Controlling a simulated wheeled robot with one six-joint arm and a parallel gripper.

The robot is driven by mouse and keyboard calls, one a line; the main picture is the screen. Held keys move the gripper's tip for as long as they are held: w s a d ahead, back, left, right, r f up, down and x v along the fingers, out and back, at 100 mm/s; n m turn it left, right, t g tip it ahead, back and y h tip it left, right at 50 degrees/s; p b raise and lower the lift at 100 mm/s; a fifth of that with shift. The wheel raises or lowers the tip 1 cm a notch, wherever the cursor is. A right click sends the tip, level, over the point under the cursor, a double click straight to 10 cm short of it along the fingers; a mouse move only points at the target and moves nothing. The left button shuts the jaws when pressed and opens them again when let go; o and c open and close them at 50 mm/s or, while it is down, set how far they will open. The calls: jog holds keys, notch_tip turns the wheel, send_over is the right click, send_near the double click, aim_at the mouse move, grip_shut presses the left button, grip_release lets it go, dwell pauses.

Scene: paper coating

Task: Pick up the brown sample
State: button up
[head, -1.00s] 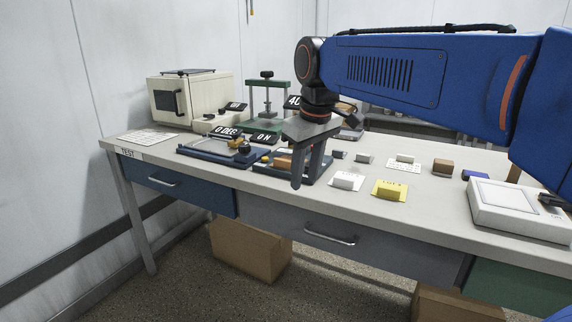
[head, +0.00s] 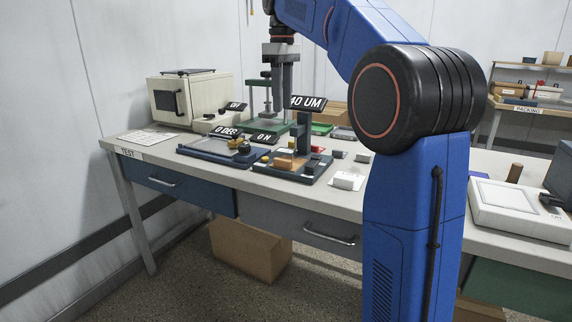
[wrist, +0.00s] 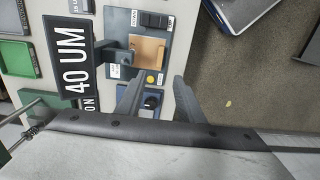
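A flat brown piece (head: 289,163) lies on the dark base of the thickness gauge (head: 304,130), under its 40 UM display. It shows in the wrist view as a tan-brown plate (wrist: 147,50) on the gauge, partly covered by the gauge head. My gripper (head: 280,98) is raised above the bench, in front of the press in the head view. In the wrist view its two fingers (wrist: 159,78) are apart with nothing between them. I cannot tell whether the piece on the gauge is the brown sample; my arm hides much of the right side of the bench.
A flat tray device (head: 215,150) with 0 DEG and ON displays lies left of the gauge. A green press (head: 262,84) and a beige oven (head: 190,95) stand behind. A white labelled card (head: 347,181) lies right of the gauge; a scale (head: 515,205) is farther right.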

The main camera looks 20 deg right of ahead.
notch_tip(320, 180, down, 17)
jog(key=shift+f, duration=0.15)
grip_shut()
dwell(0.6)
